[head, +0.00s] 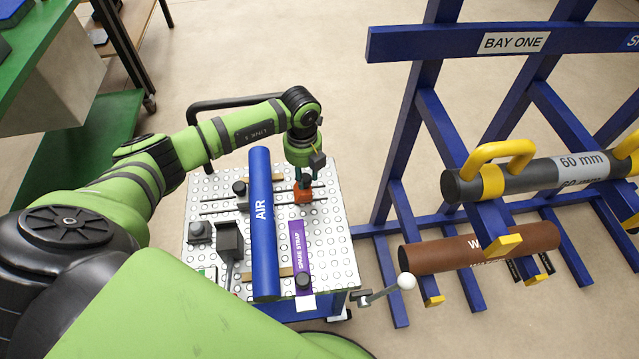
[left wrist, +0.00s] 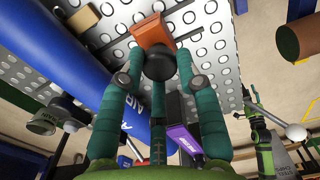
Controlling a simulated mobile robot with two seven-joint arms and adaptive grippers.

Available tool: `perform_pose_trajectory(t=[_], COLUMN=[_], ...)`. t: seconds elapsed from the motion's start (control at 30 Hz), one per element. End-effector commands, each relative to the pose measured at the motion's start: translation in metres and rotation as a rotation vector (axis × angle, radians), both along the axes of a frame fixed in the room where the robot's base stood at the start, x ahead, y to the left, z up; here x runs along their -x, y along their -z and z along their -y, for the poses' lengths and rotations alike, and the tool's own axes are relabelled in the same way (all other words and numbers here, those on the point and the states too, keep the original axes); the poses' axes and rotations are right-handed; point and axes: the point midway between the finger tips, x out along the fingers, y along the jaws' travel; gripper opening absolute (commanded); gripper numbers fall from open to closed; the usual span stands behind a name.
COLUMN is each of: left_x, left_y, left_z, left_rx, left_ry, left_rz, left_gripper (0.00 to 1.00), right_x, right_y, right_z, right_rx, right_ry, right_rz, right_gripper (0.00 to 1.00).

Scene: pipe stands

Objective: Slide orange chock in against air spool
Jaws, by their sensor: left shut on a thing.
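The orange chock (head: 303,196) sits on the perforated plate to the right of the blue AIR spool (head: 262,225), with a gap between them. It has a black knob on top. My left gripper (head: 304,180) reaches down from above. In the left wrist view, its teal fingers close on the black knob (left wrist: 159,66) of the orange chock (left wrist: 153,30). The spool (left wrist: 75,50) lies to the left there. What seems to be my right gripper (left wrist: 246,105) shows small at the right of the wrist view; its jaws are unclear.
A purple SPARE STRAP (head: 300,258) lies right of the spool. Black-knobbed parts and a dark block (head: 229,240) stand left of it. A lever with a white ball (head: 406,281) sticks out at the lower right. A blue rack (head: 400,160) holds pipes further right.

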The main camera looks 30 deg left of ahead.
Motion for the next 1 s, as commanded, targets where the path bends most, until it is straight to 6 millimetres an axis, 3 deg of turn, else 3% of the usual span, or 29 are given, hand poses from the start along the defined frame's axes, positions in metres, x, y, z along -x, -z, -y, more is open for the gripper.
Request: perform_pose_trajectory(t=[0.2,0.67,1.0], left_x=[0.010,0.012,0.026], left_y=[0.000,0.000,0.000], left_z=[-0.013,-0.017,-0.035], left_rx=[-0.006,-0.005,-0.006], left_ry=[-0.001,-0.001,-0.002], left_rz=[-0.003,-0.003,-0.004], left_gripper=[0.22,0.22,0.22], right_x=[-0.001,0.000,0.000], right_y=[-0.007,-0.008,-0.016], right_z=[0.000,0.001,0.001], right_rx=[0.001,0.001,0.001], right_ry=[0.000,0.000,-0.001], right_rz=[0.001,0.001,0.000], right_gripper=[0.40,0.40,0.40])
